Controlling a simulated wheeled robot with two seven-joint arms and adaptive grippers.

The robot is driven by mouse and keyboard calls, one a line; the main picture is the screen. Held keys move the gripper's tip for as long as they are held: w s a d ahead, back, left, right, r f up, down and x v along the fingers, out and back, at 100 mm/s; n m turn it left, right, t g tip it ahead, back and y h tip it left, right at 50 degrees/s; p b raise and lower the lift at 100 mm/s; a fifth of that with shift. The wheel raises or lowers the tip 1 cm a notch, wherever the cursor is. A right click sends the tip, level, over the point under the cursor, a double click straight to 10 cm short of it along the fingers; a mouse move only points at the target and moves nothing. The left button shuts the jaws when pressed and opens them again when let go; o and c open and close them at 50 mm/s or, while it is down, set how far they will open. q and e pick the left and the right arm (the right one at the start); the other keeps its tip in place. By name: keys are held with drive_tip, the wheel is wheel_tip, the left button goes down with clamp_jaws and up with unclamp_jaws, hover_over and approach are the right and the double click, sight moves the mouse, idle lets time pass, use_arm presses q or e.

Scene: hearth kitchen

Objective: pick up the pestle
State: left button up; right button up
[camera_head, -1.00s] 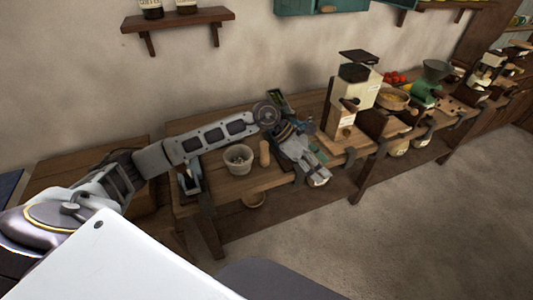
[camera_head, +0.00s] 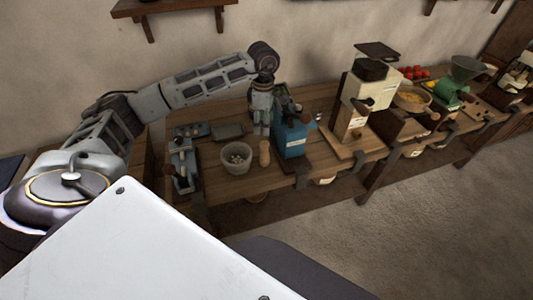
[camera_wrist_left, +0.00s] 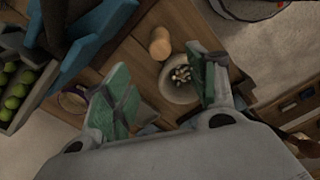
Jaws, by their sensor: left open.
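The pestle (camera_head: 264,153) is a short, light wooden cylinder standing upright on the wooden bench. It stands just right of a pale grey mortar bowl (camera_head: 237,160) holding small light pieces. My left gripper (camera_head: 262,130) points down behind and above the pestle in the head view. In the left wrist view the gripper (camera_wrist_left: 157,62) is open and empty, its green-padded fingers apart. There the pestle (camera_wrist_left: 160,45) shows beyond the fingertips, roughly between them, and the bowl (camera_wrist_left: 178,88) is partly hidden by the right finger. My right gripper is in neither view.
A blue grinder (camera_head: 291,140) stands close right of the pestle. A cream mill (camera_head: 350,110) is further right. A small blue-grey device (camera_head: 182,168) stands left of the bowl. In the left wrist view a crate of green fruit (camera_wrist_left: 18,90) lies at the left.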

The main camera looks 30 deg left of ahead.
sight(264, 149)
use_arm(q)
drive_tip(key=shift+d+f, duration=0.1)
drive_tip(key=shift+f, duration=0.35)
wheel_tip(264, 149, down, 6)
drive_tip(key=shift+f+p, duration=0.1)
drive_tip(key=shift+p, duration=0.4)
drive_tip(key=shift+f, duration=0.75)
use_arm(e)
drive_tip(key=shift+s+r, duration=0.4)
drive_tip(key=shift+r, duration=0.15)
use_arm(q)
drive_tip(key=shift+f+p, duration=0.85)
drive_tip(key=shift+f, duration=1.75)
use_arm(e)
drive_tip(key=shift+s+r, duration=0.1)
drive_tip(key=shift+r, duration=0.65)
